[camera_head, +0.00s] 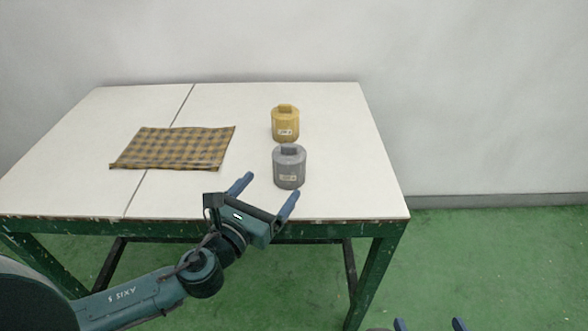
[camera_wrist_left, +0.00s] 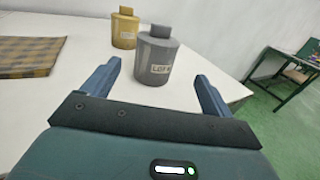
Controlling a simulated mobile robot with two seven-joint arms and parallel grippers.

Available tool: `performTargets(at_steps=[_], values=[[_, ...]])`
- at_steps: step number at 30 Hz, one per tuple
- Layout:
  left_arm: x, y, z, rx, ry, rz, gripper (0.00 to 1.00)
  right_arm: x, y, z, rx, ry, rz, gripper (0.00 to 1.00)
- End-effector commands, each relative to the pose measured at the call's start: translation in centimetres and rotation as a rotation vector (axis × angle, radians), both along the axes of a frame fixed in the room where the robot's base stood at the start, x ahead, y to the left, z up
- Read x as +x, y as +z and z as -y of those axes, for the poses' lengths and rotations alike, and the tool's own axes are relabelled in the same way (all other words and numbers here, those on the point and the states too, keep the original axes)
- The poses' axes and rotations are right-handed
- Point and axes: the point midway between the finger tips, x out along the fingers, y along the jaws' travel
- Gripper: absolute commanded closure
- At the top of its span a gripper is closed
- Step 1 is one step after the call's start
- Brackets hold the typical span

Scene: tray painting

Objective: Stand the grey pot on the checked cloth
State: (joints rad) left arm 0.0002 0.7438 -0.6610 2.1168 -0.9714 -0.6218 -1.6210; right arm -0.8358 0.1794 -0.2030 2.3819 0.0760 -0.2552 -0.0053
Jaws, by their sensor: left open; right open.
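The grey pot (camera_head: 289,169) stands upright on the white table, near its front right, with a label on its side. In the left wrist view the grey pot (camera_wrist_left: 156,58) is ahead, between the finger directions. The checked cloth (camera_head: 175,148), yellow-brown and dark, lies flat and empty on the table's left part; it also shows in the left wrist view (camera_wrist_left: 28,55). My left gripper (camera_head: 267,190) is open and empty at the table's front edge, just short of the grey pot; its fingers (camera_wrist_left: 157,82) point toward the pot. My right gripper (camera_head: 430,324) is open, low at the bottom edge, away from the table.
A yellow pot (camera_head: 285,124) stands close behind the grey pot and also shows in the left wrist view (camera_wrist_left: 124,30). The white table (camera_head: 230,105) is clear between the cloth and the pots. Another table (camera_wrist_left: 301,72) shows far right in the left wrist view.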

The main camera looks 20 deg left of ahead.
Motion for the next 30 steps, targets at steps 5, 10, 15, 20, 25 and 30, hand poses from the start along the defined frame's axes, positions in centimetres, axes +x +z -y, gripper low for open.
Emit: performTargets(at_steps=[5, 10, 15, 20, 25, 30], values=[[3.4, 0.1, 0.7, -0.004, 0.001, 0.002, 0.14, 0.0, 0.0, 0.0, 0.0, 0.001, -0.003, 0.18], [4.9, 0.0, 1.1, -0.004, -0.001, -0.001, 0.14, 0.0, 0.0, 0.0, 0.0, 0.001, -0.003, 0.18], [6.6, 0.0, 1.1, -0.005, 0.001, 0.0, 0.14, 0.0, -0.1, 0.0, 0.0, 0.0, 0.0, 0.18], [9.1, 0.0, 1.3, -0.006, 0.0, -0.001, 0.14, 0.0, -0.1, 0.0, 0.0, 0.0, 0.006, 0.18], [10.2, 0.0, 1.6, -0.006, -0.001, -0.002, 0.14, 0.0, 0.1, 0.1, -0.001, -0.002, 0.015, 0.18], [10.3, 0.0, 1.6, -0.005, -0.001, -0.003, 0.14, 0.0, 0.2, 0.2, -0.002, -0.004, 0.016, 0.18]])
